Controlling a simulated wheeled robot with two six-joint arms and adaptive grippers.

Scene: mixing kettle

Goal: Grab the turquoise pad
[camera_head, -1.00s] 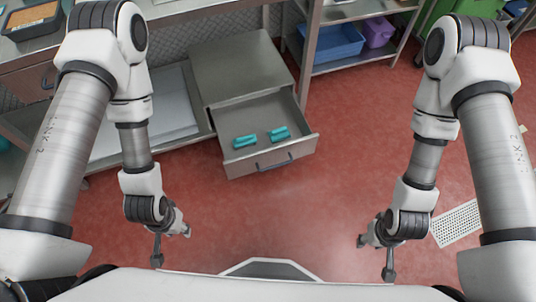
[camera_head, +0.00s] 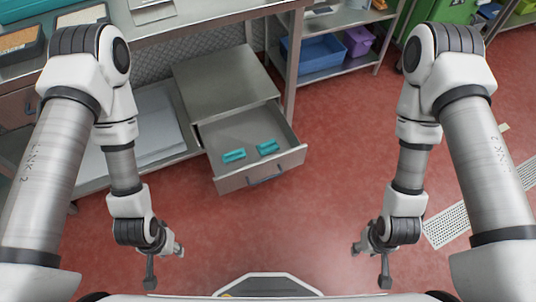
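Two turquoise pads lie apart in the open metal drawer, a left pad (camera_head: 234,155) and a right pad (camera_head: 268,147). The drawer (camera_head: 262,178) is pulled out from a grey metal cabinet under the worktable. My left gripper (camera_head: 165,268) hangs low over the floor, left of and nearer than the drawer. My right gripper (camera_head: 370,266) hangs low over the floor to the right. Both are far from the pads and hold nothing that I can see. Their fingers look spread apart.
A worktable (camera_head: 150,30) runs along the back left, with a low shelf (camera_head: 140,130) beneath it. A rack at the back holds a blue bin (camera_head: 318,52) and a purple bin (camera_head: 357,42). A white floor grate (camera_head: 455,225) lies at the right. Red floor before the drawer is clear.

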